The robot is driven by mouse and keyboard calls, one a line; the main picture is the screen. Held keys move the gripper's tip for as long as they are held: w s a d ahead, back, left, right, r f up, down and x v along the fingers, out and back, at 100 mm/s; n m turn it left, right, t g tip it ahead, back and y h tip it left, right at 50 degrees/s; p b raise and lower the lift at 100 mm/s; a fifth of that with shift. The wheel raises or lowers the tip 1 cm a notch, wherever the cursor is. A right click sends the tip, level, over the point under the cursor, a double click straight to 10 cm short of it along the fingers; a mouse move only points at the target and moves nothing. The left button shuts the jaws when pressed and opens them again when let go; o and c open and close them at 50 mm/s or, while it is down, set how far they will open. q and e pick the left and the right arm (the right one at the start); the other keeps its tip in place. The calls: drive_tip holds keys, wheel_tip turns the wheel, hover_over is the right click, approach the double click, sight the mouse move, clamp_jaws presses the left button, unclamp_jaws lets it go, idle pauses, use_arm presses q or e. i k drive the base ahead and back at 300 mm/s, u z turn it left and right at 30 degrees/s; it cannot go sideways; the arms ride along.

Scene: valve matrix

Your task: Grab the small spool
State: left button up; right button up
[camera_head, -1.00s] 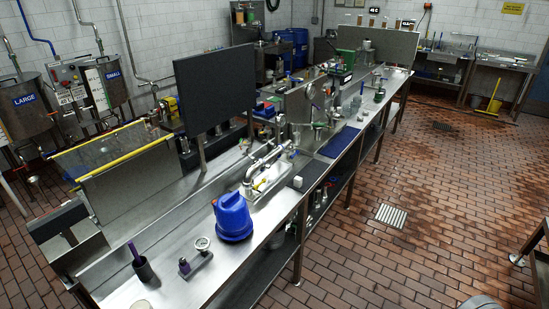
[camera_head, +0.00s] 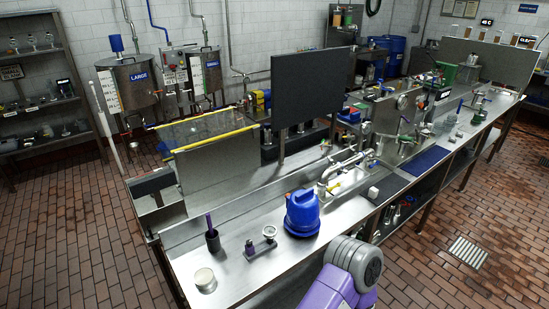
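I cannot pick out the small spool for certain. Several small metal fittings stand on the shelf rack (camera_head: 45,85) at the far left, too small to tell apart. On the steel bench (camera_head: 255,285), a shiny pipe assembly (camera_head: 340,172) stands behind a blue jug (camera_head: 302,213). A small gauge on a grey block (camera_head: 262,243) sits left of the jug. A purple and grey part of my own arm shows at the bottom, in front of the bench edge. Neither gripper is in view.
A dark cup with a purple handle (camera_head: 212,238) and a pale round pot (camera_head: 205,280) stand at the bench's near left. A dark upright panel (camera_head: 312,88) rises behind the bench. The tiled floor (camera_head: 70,215) at the left is clear.

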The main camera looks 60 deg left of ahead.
sight(349, 162)
drive_tip(key=u, duration=0.45)
drive_tip(key=i, duration=3.45)
drive_tip(key=u, duration=3.85)
